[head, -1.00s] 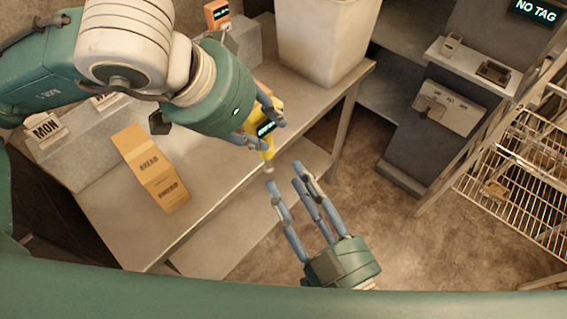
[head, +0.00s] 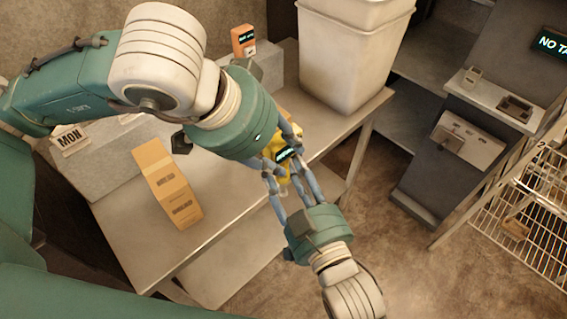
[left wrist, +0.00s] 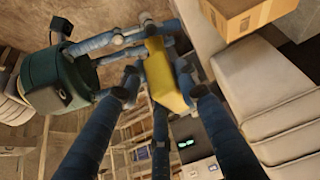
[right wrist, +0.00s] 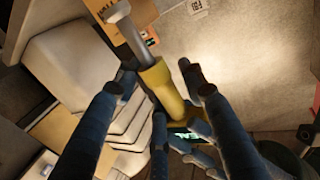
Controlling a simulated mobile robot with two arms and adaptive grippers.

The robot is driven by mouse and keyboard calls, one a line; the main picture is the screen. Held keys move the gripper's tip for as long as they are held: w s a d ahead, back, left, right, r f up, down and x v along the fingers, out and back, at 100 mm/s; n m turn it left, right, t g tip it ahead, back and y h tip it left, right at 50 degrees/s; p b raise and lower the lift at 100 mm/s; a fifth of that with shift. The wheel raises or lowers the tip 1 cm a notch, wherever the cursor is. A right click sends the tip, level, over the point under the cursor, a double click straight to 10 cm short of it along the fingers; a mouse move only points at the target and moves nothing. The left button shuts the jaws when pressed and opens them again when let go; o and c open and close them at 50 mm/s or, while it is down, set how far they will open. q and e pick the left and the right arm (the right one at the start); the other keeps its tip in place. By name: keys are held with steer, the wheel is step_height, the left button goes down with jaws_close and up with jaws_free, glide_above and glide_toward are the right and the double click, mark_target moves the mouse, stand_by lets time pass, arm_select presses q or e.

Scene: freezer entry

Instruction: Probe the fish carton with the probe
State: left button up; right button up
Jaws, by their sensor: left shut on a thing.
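The yellow probe (head: 271,149) has a small lit display. My left gripper (head: 282,158) is shut on it, above the table's front edge. In the right wrist view the probe's yellow body (right wrist: 163,88) and grey metal shaft point up and left. My right gripper (head: 284,184) has come up to the probe from below, with its fingers open on both sides of it. Contact cannot be told. In the left wrist view the yellow body (left wrist: 163,80) shows between the fingers. A brown carton (head: 167,184) lies on the table; its print is too small to read.
The steel table (head: 220,200) has bare space right of the carton. A stack of pale bins (head: 345,60) stands at its back right. A wire rack (head: 520,215) stands far right.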

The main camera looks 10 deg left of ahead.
steer(key=shift+c, duration=0.4)
arm_select(q)
steer(key=shift+r, duration=0.1)
arm_select(e)
steer(key=shift+a, duration=0.1)
jaws_close()
arm_select(q)
steer(key=o, duration=1.4)
steer(key=shift+c, duration=0.2)
arm_select(e)
steer(key=shift+r, duration=0.1)
